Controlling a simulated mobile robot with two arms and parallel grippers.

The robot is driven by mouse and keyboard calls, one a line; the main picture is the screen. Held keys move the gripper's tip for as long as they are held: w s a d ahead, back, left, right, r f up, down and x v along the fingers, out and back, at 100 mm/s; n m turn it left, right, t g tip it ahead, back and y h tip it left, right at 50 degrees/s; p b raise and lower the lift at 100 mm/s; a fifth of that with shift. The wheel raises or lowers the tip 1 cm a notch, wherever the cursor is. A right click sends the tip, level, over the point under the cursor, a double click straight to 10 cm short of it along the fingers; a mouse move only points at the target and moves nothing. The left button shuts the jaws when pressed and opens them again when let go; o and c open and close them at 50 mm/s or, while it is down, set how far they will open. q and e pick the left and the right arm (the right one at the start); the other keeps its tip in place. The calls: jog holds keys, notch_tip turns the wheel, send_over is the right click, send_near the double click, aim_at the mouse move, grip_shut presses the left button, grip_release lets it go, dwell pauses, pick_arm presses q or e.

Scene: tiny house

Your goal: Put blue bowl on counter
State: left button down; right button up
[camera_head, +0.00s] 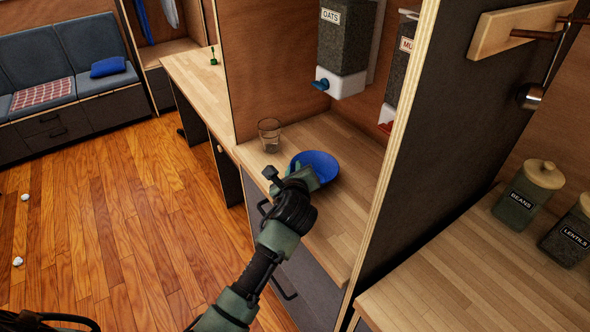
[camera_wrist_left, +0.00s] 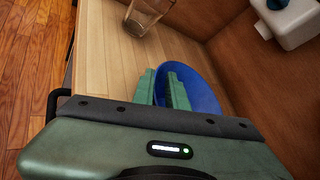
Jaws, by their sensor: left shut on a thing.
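The blue bowl (camera_head: 318,163) is at the wooden counter (camera_head: 345,222) under the dispensers in the head view. I cannot tell whether it rests on the surface or is held just above it. My left gripper (camera_head: 307,176) is shut on the near side of the bowl's rim. In the left wrist view, the green fingers (camera_wrist_left: 165,90) close on the rim of the blue bowl (camera_wrist_left: 200,93), which looks tilted there. The bowl's lower part is partly hidden by the fingers. My right gripper is not in view.
A clear glass (camera_head: 269,134) stands left of the bowl on the counter. An oats dispenser (camera_head: 343,45) hangs above it. A dark partition (camera_head: 455,110) stands to the right. Bare counter lies in front of and right of the bowl.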

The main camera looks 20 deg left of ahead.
pick_arm(q)
jog(key=c, duration=1.4)
grip_release()
jog(key=v, duration=1.2)
